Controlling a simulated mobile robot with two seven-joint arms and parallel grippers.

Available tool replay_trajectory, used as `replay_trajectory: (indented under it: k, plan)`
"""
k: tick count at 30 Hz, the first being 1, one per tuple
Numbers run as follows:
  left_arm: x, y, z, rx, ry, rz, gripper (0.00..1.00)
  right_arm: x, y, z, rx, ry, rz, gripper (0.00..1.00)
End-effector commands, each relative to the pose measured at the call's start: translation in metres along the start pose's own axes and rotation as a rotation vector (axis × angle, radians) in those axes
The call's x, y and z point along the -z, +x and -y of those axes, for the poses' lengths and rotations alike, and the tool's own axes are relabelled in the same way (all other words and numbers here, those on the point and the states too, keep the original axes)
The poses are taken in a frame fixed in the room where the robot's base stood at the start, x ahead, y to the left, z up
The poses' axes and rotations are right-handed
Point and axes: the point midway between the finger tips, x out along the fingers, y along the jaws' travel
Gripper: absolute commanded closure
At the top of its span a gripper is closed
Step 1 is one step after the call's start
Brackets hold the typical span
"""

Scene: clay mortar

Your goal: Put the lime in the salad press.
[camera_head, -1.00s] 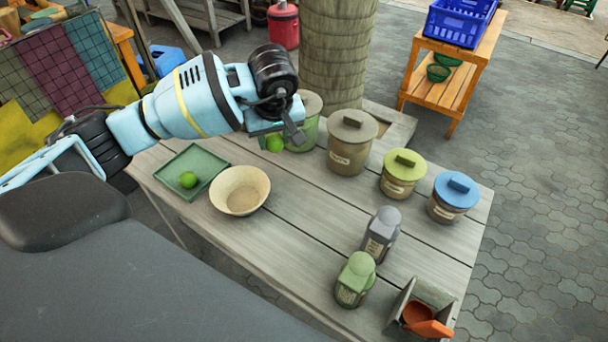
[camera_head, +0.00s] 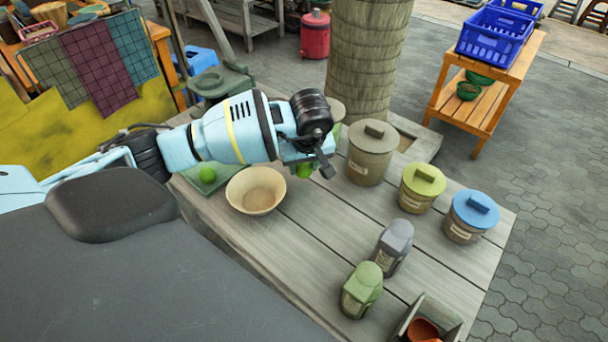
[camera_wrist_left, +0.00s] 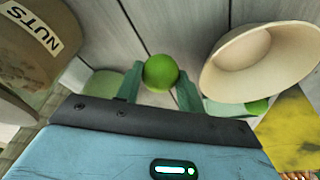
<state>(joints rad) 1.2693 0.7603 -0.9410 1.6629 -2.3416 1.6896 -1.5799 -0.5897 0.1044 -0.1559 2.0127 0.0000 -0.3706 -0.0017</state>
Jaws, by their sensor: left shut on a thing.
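My left gripper (camera_head: 318,170) is shut on a lime (camera_head: 304,173) above the wooden table, just right of the beige bowl (camera_head: 256,190). In the left wrist view the lime (camera_wrist_left: 160,72) sits between the two fingertips (camera_wrist_left: 159,84). A second lime (camera_head: 207,173) lies on a green tray (camera_head: 209,188), left of the bowl and partly hidden by my arm. A dark green device (camera_head: 220,82), perhaps the salad press, stands behind my left arm; its lower part is hidden. My right gripper is not in view.
Several lidded jars stand along the table's back, including a brown one (camera_head: 370,152) and a blue-lidded one (camera_head: 470,216). A grey bottle (camera_head: 393,247) and a green bottle (camera_head: 361,290) stand nearer. A thick post (camera_head: 365,60) rises behind. The table's middle is clear.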

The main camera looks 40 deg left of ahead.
Motion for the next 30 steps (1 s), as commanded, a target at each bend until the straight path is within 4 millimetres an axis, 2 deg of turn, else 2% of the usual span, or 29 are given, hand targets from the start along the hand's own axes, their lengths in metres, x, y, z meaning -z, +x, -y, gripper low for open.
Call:
replay_trajectory:
  k: [7,15,27,28,30]
  plan:
    - [-0.002,0.006,0.000,0.001,0.000,0.000,0.84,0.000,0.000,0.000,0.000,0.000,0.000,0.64]
    - [-0.011,0.036,0.000,0.001,-0.001,0.001,0.84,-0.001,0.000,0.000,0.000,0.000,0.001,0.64]
    - [-0.011,0.041,0.000,0.000,0.000,-0.001,0.84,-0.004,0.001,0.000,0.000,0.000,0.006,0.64]
    - [-0.011,0.041,0.000,0.000,0.000,0.000,0.59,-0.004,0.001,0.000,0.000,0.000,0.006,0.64]
    - [-0.011,0.041,0.000,0.000,0.000,-0.001,0.50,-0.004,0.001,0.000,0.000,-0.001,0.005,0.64]
